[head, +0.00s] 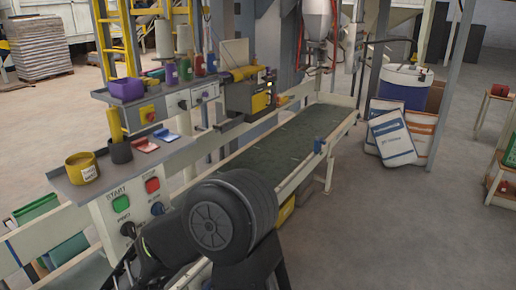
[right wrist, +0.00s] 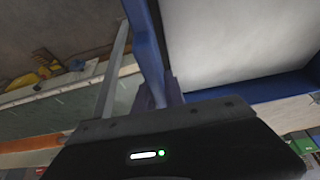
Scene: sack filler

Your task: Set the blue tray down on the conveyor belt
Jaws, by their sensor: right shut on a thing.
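The conveyor belt (head: 285,140) is a long dark green strip between pale rails, running away to the upper right in the head view. No tray shows on its visible part; its near end is hidden behind my black arm. In the right wrist view, the blue tray (right wrist: 148,45) shows close up as a blue wall and rim beside a pale, flat surface. My right gripper (right wrist: 160,98) is shut on the blue wall. The head view shows neither the tray nor the right gripper's fingers. My left gripper is not in view.
A control panel with a green button (head: 120,204) and a red button (head: 152,185) stands left of the belt. A shelf above holds a yellow tin (head: 82,168) and a dark cup (head: 120,151). A filler spout (head: 318,30) hangs over the far end. White sacks (head: 392,138) lean at right.

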